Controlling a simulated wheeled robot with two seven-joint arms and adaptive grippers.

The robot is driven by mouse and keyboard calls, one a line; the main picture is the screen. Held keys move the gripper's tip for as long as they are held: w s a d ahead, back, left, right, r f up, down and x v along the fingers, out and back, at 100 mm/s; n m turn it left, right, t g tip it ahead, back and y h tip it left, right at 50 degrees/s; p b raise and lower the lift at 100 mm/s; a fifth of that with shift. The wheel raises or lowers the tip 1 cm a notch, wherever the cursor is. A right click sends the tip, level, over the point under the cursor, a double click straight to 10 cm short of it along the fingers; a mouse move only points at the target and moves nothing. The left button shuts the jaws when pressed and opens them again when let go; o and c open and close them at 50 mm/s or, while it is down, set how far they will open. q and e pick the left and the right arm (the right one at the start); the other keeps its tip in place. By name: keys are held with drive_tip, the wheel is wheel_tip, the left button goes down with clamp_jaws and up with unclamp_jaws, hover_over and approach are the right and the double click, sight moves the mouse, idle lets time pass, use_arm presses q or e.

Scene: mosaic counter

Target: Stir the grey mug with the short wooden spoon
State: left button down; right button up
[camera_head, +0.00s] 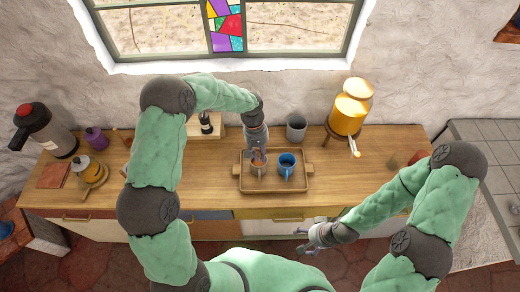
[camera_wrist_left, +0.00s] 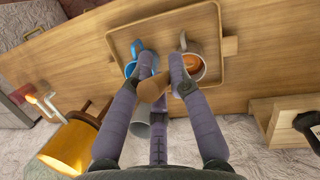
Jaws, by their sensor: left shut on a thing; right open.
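The light grey mug (camera_wrist_left: 197,66) holds brown liquid and stands on a wooden tray (camera_wrist_left: 219,85). In the head view the grey mug (camera_head: 258,171) is partly covered by my left gripper (camera_head: 258,152). In the wrist view my left gripper (camera_wrist_left: 155,75) is shut on the short wooden spoon (camera_wrist_left: 153,89), beside the grey mug. The spoon's far end is hidden, and I cannot tell whether it is inside the mug. A blue mug (camera_head: 286,167) stands to the right on the tray. My right gripper (camera_head: 311,239) is open and empty, in front of the counter.
A grey container (camera_head: 297,127) stands behind the tray. A yellow dispenser (camera_head: 350,106) on a stand is at the right. The counter right of the tray is mostly clear.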

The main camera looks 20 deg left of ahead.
use_arm(q)
drive_tip(key=shift+s+d+f, duration=0.1)
drive_tip(key=shift+s+f, duration=0.15)
drive_tip(key=shift+f, duration=0.1)
drive_tip(key=shift+w+a+f+b, duration=0.2)
drive_tip(key=shift+w+f+b, duration=0.4)
drive_tip(key=shift+f+b, duration=0.85)
drive_tip(key=shift+w+a+f+b, duration=0.15)
drive_tip(key=shift+w+f+b, duration=0.45)
drive_tip(key=shift+f+b, duration=0.8)
drive_tip(key=shift+w+a+f+b, duration=0.2)
drive_tip(key=shift+w+f+b, duration=0.6)
drive_tip(key=shift+f, duration=1)
drive_tip(key=shift+s, duration=0.1)
